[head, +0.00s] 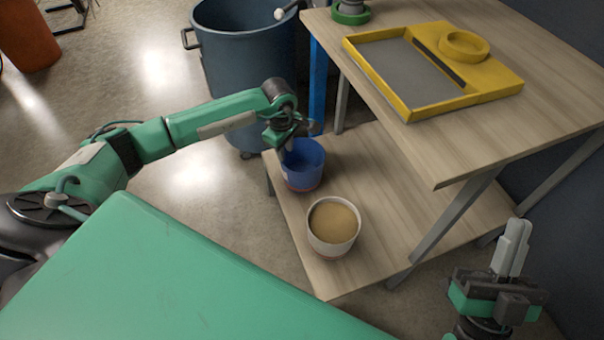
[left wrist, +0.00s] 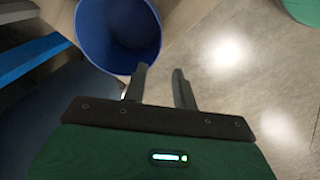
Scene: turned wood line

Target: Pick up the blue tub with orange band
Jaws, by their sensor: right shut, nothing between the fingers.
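The blue tub (head: 306,172) stands upright on the lower wooden shelf, near its left edge, with an orange band low on its side. My left gripper (head: 286,153) is at the tub's left rim in the head view, partly hidden by its own wrist. In the left wrist view, the open fingers (left wrist: 160,76) have a clear gap between them. The left fingertip overlaps the rim of the blue tub (left wrist: 112,30); I cannot tell whether it touches. My right gripper (head: 514,235) is shut and empty at the lower right, away from the tub.
A white tub with tan contents (head: 333,222) stands close in front of the blue tub on the lower shelf (head: 420,190). The upper tabletop (head: 480,130) holds a yellow tray (head: 408,112). A large dark bin (head: 240,60) stands on the floor behind my left arm.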

